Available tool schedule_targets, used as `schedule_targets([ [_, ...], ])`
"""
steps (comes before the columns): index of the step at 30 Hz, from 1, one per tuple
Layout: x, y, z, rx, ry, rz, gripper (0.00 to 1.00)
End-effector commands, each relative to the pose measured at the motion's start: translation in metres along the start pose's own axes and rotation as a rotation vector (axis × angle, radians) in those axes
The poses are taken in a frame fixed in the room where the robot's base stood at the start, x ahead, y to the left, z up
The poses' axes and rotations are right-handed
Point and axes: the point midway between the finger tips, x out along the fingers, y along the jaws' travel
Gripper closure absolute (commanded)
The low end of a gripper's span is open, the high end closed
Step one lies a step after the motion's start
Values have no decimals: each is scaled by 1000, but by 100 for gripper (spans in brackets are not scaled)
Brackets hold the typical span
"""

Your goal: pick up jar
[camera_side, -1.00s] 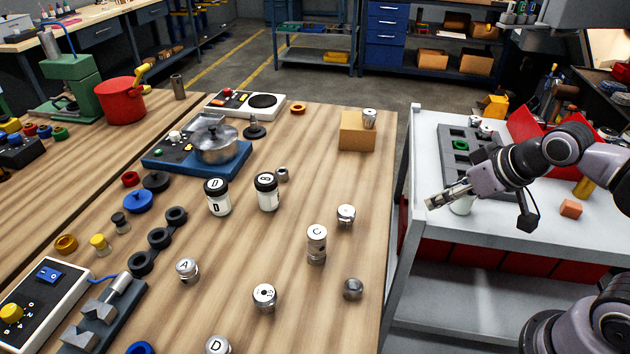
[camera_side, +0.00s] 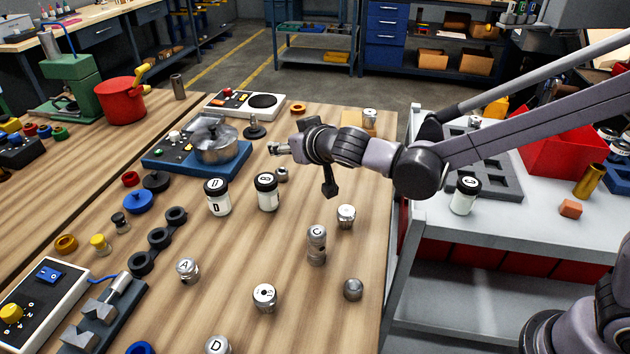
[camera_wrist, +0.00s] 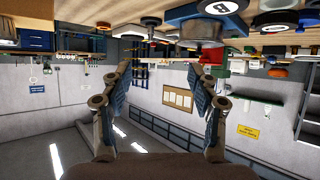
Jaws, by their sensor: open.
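Two white jars with black lids stand upright on the wooden table: jar D (camera_side: 218,197) and jar B (camera_side: 267,192). A third such jar (camera_side: 465,195), its lid letter looking like G, stands on the grey cart at right. My gripper (camera_side: 275,148) is over the table, pointing left; in the side view it appears just above and behind jar B, apart from it. In the wrist view my gripper (camera_wrist: 159,76) has its fingers spread with nothing between them. A black lid marked B (camera_wrist: 228,5) shows at that view's top edge.
A steel pot (camera_side: 215,145) on a blue base is left of my gripper. Metal cylinders, such as one marked C (camera_side: 317,244), stand at the front right. Bare wood lies between them.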

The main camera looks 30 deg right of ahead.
Motion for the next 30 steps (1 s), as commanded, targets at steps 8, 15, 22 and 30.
schedule_targets([
  [8, 24, -58, 5, 9, 83, -55, 39],
  [15, 36, -62, 25, 10, 89, -58, 39],
  [22, 43, -62, 39, 10, 88, -58, 39],
  [30, 60, -63, 70, 10, 88, -57, 39],
])
